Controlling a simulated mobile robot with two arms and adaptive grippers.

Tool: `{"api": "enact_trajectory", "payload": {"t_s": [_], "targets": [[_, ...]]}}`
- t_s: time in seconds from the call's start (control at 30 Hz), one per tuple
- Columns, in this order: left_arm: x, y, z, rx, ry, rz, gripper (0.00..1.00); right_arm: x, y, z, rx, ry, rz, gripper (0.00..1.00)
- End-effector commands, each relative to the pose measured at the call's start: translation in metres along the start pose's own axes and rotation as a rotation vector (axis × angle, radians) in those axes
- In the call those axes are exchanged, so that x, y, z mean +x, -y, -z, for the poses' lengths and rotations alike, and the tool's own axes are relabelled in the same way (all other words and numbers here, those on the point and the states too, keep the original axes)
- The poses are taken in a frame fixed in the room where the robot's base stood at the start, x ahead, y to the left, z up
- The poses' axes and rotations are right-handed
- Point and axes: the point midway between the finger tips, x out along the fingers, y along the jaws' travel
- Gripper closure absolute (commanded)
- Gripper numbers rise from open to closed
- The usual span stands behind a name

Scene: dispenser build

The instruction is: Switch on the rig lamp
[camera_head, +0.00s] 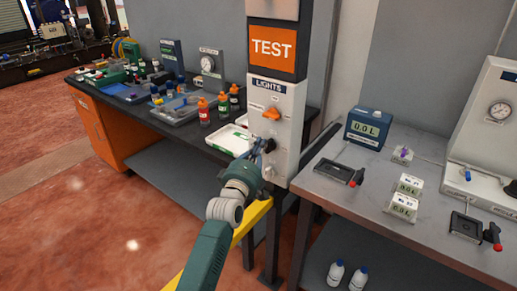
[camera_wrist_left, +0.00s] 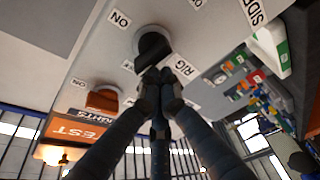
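A grey panel marked LIGHTS (camera_head: 285,95) is on the post under the orange TEST sign (camera_head: 273,48). It carries an orange knob (camera_head: 271,113) and, lower, a black knob (camera_head: 268,145). In the left wrist view the black knob (camera_wrist_left: 153,46) has ON and RIG labels beside it; the orange knob (camera_wrist_left: 103,100) is to its lower left. My left gripper (camera_head: 258,151) is at the black knob. In the left wrist view its fingertips (camera_wrist_left: 159,76) are close together at the knob's handle end; I cannot tell whether they touch it. My right gripper is not in view.
A dark bench (camera_head: 150,104) with bottles and trays is left of the post. A grey table (camera_head: 340,195) with meters and small fixtures is on the right. A yellow bar (camera_head: 247,224) runs below my left arm. Open floor lies at lower left.

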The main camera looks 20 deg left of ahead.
Motion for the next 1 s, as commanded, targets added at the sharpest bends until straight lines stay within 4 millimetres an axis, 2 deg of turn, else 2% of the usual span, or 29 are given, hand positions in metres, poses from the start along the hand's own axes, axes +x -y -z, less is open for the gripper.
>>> {"api": "enact_trajectory", "payload": {"t_s": [0.1, 0.67, 1.0], "targets": [[-0.001, 0.001, -0.003, 0.08, 0.002, -0.029, 1.0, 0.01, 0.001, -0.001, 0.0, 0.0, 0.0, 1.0], [-0.003, -0.004, -0.008, 0.438, 0.003, -0.153, 1.0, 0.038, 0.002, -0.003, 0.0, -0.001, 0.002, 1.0], [-0.005, -0.008, -0.014, 0.738, 0.002, -0.258, 1.0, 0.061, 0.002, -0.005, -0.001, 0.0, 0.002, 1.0]]}}
